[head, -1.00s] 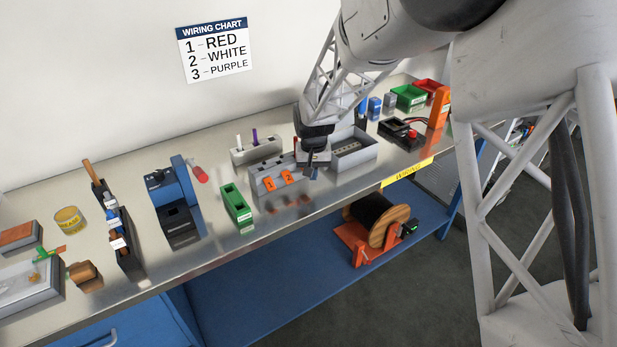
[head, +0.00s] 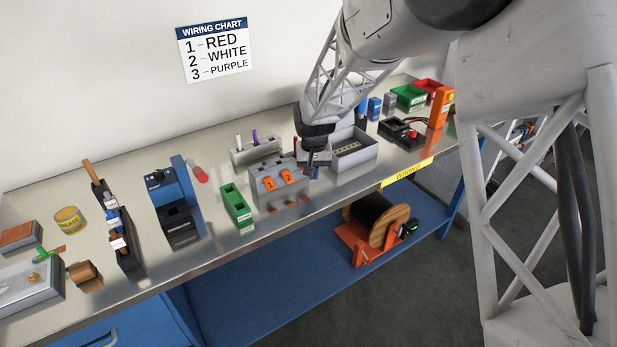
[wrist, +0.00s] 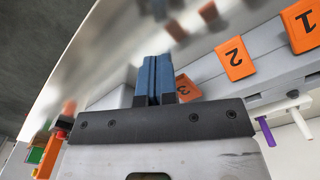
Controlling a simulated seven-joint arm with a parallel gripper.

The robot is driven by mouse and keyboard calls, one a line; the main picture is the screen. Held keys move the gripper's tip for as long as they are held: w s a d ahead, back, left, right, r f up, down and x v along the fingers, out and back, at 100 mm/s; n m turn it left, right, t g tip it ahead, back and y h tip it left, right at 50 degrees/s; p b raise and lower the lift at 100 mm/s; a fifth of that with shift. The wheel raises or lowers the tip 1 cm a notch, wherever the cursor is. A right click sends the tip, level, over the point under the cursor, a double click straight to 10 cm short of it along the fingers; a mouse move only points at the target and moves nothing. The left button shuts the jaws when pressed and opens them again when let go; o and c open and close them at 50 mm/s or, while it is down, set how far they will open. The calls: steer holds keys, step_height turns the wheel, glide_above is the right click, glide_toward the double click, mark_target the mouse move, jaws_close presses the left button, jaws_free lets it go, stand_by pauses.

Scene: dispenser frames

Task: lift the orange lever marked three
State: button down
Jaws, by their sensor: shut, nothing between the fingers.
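A grey terminal block (head: 262,188) stands on the metal bench and carries a row of orange levers. Lever one (head: 270,183) and lever two (head: 287,177) show in the head view; they also show in the wrist view as lever one (wrist: 301,25) and lever two (wrist: 235,60). The lever marked three (wrist: 187,88) shows in the wrist view, partly covered by my gripper; in the head view my gripper hides it. My gripper (wrist: 153,62) has its blue fingers together and empty, right beside lever three. I cannot tell whether they touch it.
A grey holder (head: 255,152) with white and purple wires stands behind the block. A grey open tray (head: 355,160) is close on the right, and a green box (head: 236,205) on the left. A wiring chart (head: 214,50) hangs on the wall.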

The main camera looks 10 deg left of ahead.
steer(key=shift+w+a+r, duration=0.2)
steer(key=shift+r, duration=0.4)
stand_by(1.2)
steer(key=shift+s+d+r, duration=0.1)
steer(key=shift+r, duration=0.05)
stand_by(0.8)
steer(key=shift+r, duration=0.25)
stand_by(0.4)
steer(key=shift+s+d, duration=0.5)
stand_by(0.6)
steer(key=shift+r, duration=0.15)
steer(key=shift+r, duration=2.35)
